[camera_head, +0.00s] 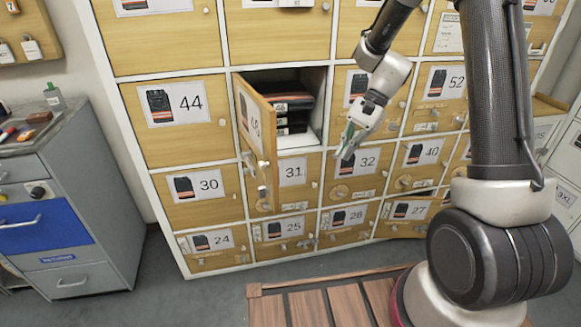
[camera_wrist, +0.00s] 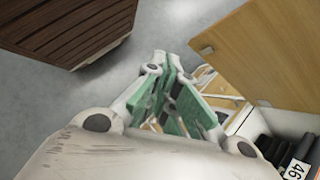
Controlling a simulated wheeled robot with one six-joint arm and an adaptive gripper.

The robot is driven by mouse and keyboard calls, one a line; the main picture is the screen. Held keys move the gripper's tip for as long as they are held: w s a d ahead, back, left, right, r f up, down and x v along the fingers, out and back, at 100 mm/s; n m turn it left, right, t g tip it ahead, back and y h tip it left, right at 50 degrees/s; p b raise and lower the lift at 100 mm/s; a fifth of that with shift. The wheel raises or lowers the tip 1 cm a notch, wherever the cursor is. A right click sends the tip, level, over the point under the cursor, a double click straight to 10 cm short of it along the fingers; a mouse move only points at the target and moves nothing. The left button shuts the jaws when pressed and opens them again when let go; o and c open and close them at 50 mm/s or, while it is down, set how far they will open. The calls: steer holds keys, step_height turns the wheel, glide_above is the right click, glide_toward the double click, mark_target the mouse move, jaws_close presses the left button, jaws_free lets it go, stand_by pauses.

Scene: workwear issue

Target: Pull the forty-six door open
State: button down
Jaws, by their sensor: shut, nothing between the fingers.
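The forty-six door (camera_head: 255,124) is a wooden locker door with a picture label. It stands swung out from its locker, hinged at the left, and the folded dark clothes (camera_head: 293,110) inside are visible. In the wrist view the door (camera_wrist: 270,50) is a wooden panel at the upper right, with a small knob at its left edge. Clothes with a 46 tag (camera_wrist: 297,168) show at the lower right there. My gripper (camera_head: 347,150) is shut and empty, to the right of the open door in front of locker 32. In the wrist view its green-padded fingers (camera_wrist: 165,75) meet, apart from the door.
Numbered wooden lockers surround the opening, with door 44 (camera_head: 178,112) at the left and door 31 (camera_head: 292,172) below. A grey drawer cabinet (camera_head: 70,200) stands at the left. A slatted wooden platform (camera_head: 320,305) lies on the floor in front. Grey floor is free between.

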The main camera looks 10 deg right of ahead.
steer(key=w+a+r+m+y, duration=0.2)
steer(key=w+a+m, duration=0.1)
steer(key=w+a, duration=0.15)
steer(key=s+a+f+m, duration=0.1)
steer(key=s+a+f, duration=0.2)
steer(key=a+f, duration=0.3)
steer(key=shift+s+a+f+m+t, duration=0.3)
steer(key=shift+s+a, duration=0.1)
steer(key=shift+a, duration=1.8)
steer(key=s+a+m+t, duration=0.2)
steer(key=s+a+m, duration=0.1)
steer(key=a, duration=0.9)
steer(key=shift+s+a+y, duration=0.3)
steer(key=shift+a, duration=0.05)
